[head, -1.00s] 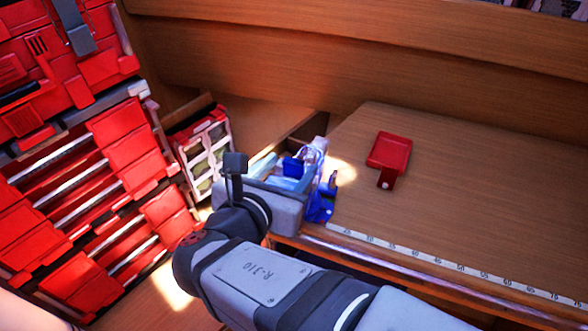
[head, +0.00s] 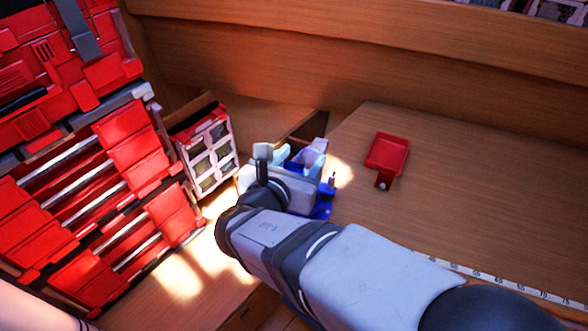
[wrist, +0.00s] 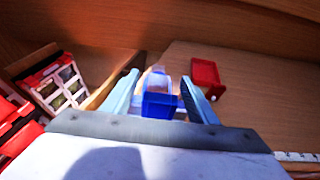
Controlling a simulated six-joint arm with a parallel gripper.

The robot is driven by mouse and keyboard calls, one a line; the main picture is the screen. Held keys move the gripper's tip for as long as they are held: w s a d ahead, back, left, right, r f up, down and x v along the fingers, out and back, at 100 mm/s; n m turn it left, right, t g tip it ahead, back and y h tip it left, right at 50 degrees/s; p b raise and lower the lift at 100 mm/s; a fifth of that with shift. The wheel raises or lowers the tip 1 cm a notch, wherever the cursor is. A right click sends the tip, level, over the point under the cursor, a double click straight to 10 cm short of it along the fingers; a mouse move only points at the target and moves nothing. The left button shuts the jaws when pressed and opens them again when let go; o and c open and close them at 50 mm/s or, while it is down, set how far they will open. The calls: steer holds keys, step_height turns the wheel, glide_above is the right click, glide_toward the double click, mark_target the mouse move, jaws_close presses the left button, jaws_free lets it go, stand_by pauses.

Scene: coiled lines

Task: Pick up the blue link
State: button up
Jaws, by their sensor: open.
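The blue link (wrist: 160,104) shows in the wrist view as a deep blue piece between my fingers, with a paler, see-through part behind it. In the head view blue parts (head: 322,212) show at the near left corner of the wooden bench, mostly hidden behind my gripper. My gripper (wrist: 160,77) is open, its two pale blue fingers on either side of the blue piece. I cannot tell whether they touch it. In the head view my gripper (head: 298,152) reaches over that corner.
A red tray (head: 387,153) with a handle lies on the bench to the right. A small red-and-white case (head: 210,153) stands to the left, beside large red drawers (head: 140,165). A ruler strip (head: 500,281) runs along the bench's front edge. The bench's middle is clear.

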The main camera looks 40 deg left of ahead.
steer(key=c, duration=1.3)
steer(key=shift+r, duration=0.1)
step_height(320, 180, up, 10)
steer(key=shift+f+b, duration=0.1)
steer(key=shift+b, duration=0.7)
